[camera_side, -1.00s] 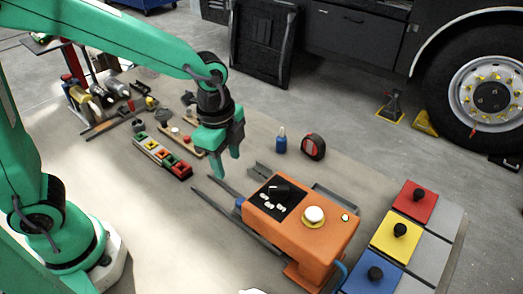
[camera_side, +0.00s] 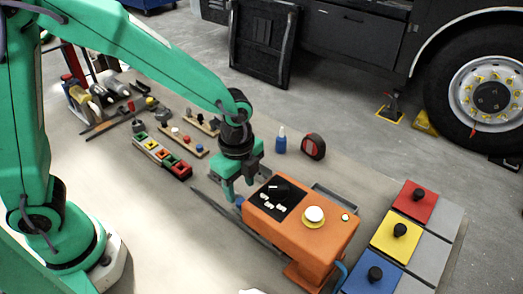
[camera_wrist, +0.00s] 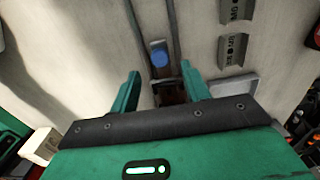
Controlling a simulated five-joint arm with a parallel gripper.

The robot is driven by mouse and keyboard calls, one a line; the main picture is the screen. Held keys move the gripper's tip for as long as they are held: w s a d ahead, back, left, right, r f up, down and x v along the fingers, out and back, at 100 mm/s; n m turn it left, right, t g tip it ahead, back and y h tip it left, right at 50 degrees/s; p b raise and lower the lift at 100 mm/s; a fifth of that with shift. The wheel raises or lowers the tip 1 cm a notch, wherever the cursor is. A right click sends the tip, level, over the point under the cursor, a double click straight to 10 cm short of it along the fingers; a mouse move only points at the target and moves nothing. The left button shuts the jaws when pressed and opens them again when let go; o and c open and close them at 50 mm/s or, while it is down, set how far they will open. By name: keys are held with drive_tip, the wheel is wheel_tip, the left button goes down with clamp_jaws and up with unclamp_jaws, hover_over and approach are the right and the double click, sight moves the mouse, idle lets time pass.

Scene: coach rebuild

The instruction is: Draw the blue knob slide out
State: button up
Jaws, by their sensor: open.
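The blue knob (camera_side: 239,201) sits at the left end of the orange box (camera_side: 322,238), by the long dark rails. In the wrist view the round blue knob (camera_wrist: 159,56) sits on a narrow slide between two parallel rails, just beyond my fingertips and roughly centred between them. My gripper (camera_side: 240,190) is open and low over the left end of the box, its fingers pointing down. In the wrist view my gripper (camera_wrist: 160,72) is empty, with a dark brownish part showing between the fingers. I cannot tell whether a finger touches the knob.
The orange box carries a white button (camera_side: 313,214) and a black panel (camera_side: 279,192). Red (camera_side: 414,206), yellow (camera_side: 385,238) and blue (camera_side: 358,280) plates with black knobs lie to the right. A blue bottle (camera_side: 281,143) and a tape measure (camera_side: 313,147) stand behind. The bench front left is clear.

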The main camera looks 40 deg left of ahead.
sight(241, 201)
drive_tip(key=shift+f, duration=2.3)
clamp_jaws()
